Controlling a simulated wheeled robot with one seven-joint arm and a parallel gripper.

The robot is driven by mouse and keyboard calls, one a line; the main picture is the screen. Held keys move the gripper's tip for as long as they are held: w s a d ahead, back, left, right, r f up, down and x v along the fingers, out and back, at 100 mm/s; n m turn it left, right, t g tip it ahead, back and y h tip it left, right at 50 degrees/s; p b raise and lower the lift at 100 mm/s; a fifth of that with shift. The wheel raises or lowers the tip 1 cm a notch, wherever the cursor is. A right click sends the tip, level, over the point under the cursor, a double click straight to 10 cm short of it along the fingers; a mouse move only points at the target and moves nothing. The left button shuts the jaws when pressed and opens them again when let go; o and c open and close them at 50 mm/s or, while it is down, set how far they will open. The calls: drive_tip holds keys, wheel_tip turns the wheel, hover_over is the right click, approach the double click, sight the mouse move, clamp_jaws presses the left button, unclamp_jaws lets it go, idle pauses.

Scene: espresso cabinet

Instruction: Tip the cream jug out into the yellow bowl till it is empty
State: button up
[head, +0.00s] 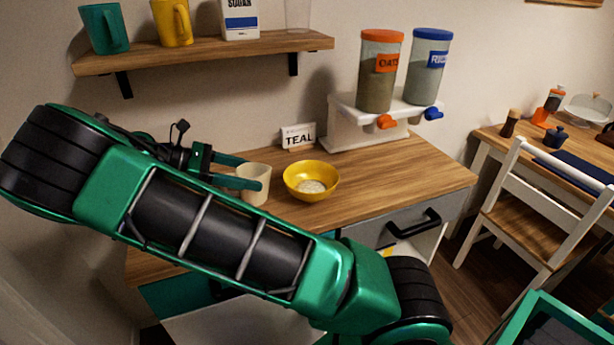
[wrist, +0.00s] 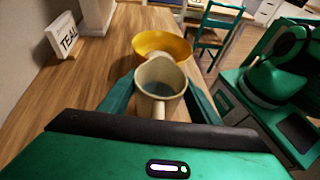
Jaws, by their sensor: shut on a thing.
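The cream jug (head: 254,185) is upright at the counter, left of the yellow bowl. My gripper (head: 250,178) is shut on it, one finger on each side. In the wrist view the jug (wrist: 160,88) has its handle towards me, and a dark grey-blue surface shows inside; I cannot tell how full it is. The yellow bowl (head: 298,174) stands on the counter just beyond the jug, with some pale content in it. It also shows in the wrist view (wrist: 150,42), partly hidden by the jug. Whether the jug touches the counter is hard to tell.
A TEAL sign (head: 298,137) and a white dispenser stand (head: 345,128) with two canisters are behind the bowl. A shelf (head: 215,48) with mugs and a sugar box hangs above. The counter (head: 400,168) is clear right of the bowl.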

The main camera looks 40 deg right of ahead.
sight(264, 170)
drive_tip(key=shift+s+d+r+t+y, duration=0.2)
drive_tip(key=shift+s+d+t+y, duration=0.05)
drive_tip(key=shift+d+y, duration=0.3)
drive_tip(key=shift+s+d+r+t+y, duration=0.3)
drive_tip(key=shift+d+y, duration=0.2)
drive_tip(key=shift+y, duration=0.1)
drive_tip(key=shift+s+d+r+t+y, duration=0.15)
drive_tip(key=shift+s+d+t+y, duration=0.1)
drive_tip(key=shift+d+y, duration=0.3)
drive_tip(key=d+r+y, duration=0.1)
drive_tip(key=s+d+r+t+y, duration=0.1)
drive_tip(key=d+r+y+p, duration=0.1)
drive_tip(key=shift+s+d+r+t+y, duration=0.25)
drive_tip(key=shift+s+t+y, duration=0.15)
drive_tip(key=shift+r, duration=0.1)
drive_tip(key=shift+s+d+t+y+p, duration=0.2)
drive_tip(key=shift+d+t+y+p, duration=0.25)
drive_tip(key=shift+y+p, duration=0.35)
drive_tip(key=shift+d+f+y, duration=0.1)
drive_tip(key=shift+f+y, duration=0.1)
drive_tip(key=shift+y, duration=0.2)
drive_tip(key=shift+s+d+r+t+y+p, duration=0.2)
drive_tip(key=shift+t+y+p, duration=0.2)
drive_tip(key=shift+y, duration=0.3)
